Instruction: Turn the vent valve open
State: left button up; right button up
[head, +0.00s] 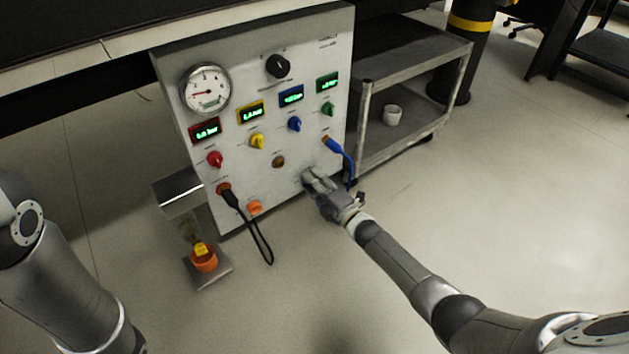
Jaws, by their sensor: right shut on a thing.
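The grey gas panel (300,115) stands upright in the middle of the head view. My right gripper (312,180) is at the lower right of its face, shut on a small part there that I take to be the vent valve. The fingers hide that part, so its angle cannot be seen. The labels are too small to read. My left arm shows at the left edge, but its gripper is out of view.
The panel carries a dial gauge (206,88), a black knob (277,66), and red, yellow, blue and green knobs under lit displays. A black hose (262,240) and a blue hose (347,160) hang from it. An orange cup (204,258) stands lower left, a cart (410,70) right.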

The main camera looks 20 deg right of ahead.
jog(key=m, duration=0.3)
jog(key=shift+m+p, duration=0.3)
jog(key=shift+m, duration=2)
jog(key=shift+f, duration=0.1)
jog(key=o, duration=1)
jog(key=v, duration=1.2)
